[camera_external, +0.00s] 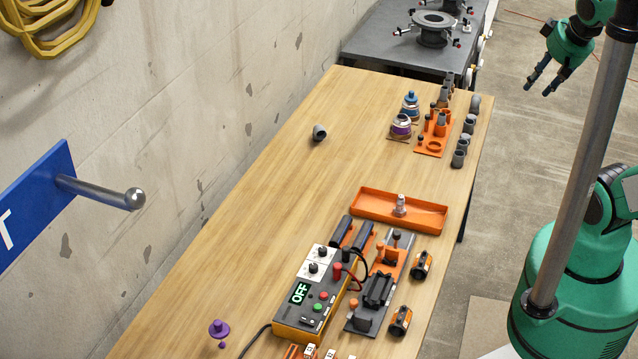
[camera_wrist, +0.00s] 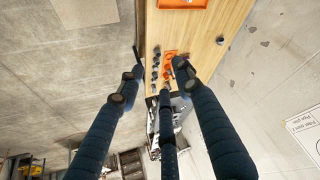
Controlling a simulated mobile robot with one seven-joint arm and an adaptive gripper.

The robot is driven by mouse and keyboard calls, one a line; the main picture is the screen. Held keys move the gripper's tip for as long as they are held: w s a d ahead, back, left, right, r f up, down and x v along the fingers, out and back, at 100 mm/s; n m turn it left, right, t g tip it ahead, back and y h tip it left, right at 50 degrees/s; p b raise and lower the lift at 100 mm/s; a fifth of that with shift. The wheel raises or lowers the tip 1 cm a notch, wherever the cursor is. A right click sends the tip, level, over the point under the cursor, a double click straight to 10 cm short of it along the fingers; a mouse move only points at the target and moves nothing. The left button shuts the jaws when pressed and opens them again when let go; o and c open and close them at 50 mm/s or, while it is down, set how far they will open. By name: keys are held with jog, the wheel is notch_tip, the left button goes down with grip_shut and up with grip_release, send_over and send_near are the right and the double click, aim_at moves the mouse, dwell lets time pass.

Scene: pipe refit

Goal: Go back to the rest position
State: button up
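My gripper (camera_external: 539,87) is at the upper right of the external view, in the air beyond the right edge of the wooden table (camera_external: 270,150). It points down, and its dark fingers are spread with nothing between them. In the wrist view my gripper (camera_wrist: 160,84) also shows its fingers apart and empty. The floor and the table lie well below them. My gripper touches nothing.
An orange rack (camera_external: 432,148), grey pipe pieces (camera_external: 458,159) and an orange tray (camera_external: 370,209) are on the table. A control box with an OFF display (camera_external: 300,293) stands nearer. A grey bench (camera_external: 385,45) with a flanged part is behind. Floor (camera_external: 520,160) beside the table is clear.

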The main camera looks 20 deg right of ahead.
jog(key=shift+f+b, duration=1.8)
jog(key=shift+f, duration=0.35)
